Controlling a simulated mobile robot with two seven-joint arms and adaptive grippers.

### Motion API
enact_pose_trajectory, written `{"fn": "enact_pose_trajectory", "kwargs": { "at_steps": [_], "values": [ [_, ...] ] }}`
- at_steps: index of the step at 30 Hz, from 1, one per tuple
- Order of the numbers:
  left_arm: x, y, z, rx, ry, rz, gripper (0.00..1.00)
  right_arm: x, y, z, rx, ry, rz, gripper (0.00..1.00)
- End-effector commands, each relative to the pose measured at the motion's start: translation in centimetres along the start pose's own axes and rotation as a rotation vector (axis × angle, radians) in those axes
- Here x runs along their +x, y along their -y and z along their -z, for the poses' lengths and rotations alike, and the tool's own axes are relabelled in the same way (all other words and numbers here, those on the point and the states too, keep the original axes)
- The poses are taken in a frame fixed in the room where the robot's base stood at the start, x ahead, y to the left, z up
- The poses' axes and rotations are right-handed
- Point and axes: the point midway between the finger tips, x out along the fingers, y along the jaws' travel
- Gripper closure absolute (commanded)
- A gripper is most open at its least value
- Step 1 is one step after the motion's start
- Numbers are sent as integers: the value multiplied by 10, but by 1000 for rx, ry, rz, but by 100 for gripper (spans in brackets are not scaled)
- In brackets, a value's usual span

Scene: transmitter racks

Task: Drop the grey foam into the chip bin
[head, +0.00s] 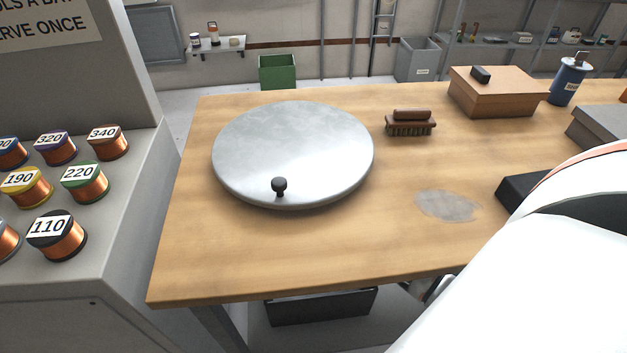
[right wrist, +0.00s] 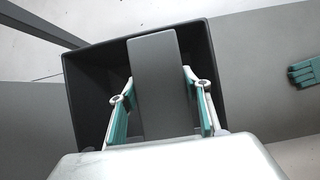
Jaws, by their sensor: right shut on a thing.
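The grey foam (right wrist: 156,90) is a flat, dark grey slab in the right wrist view. My right gripper (right wrist: 159,78) is shut on it, with a teal-padded finger on each side. The foam lies over the opening of a dark open-topped bin (right wrist: 83,75); how high above it I cannot tell. A black bin (head: 320,306) also shows in the head view, under the front of the workbench, with its upper part hidden by the tabletop. No label shows on it. My right arm covers the lower right of the head view. My left gripper is in neither view.
The workbench (head: 300,250) carries a round metal plate (head: 290,150), a brush (head: 410,123) and a cardboard box (head: 495,95). Numbered wire spools (head: 55,235) stand on the left cabinet. A teal glove-like thing (right wrist: 305,74) lies right of the bin.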

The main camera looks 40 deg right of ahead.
Motion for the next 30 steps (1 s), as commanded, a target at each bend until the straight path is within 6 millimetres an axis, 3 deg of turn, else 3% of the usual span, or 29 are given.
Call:
{"fn": "enact_pose_trajectory", "kwargs": {
  "at_steps": [4, 7, 15, 21, 30],
  "values": [
    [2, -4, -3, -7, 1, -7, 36, 13, 3, 10, -3, -7, 0, 64],
    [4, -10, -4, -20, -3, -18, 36, 34, 6, 26, -5, -15, 5, 64],
    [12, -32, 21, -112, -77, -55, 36, 94, 7, 64, -6, -21, 8, 64],
    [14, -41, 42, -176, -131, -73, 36, 128, 7, 82, -5, -16, 6, 64],
    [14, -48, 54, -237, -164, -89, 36, 143, 3, 83, -3, -3, 0, 64]
  ]
}}
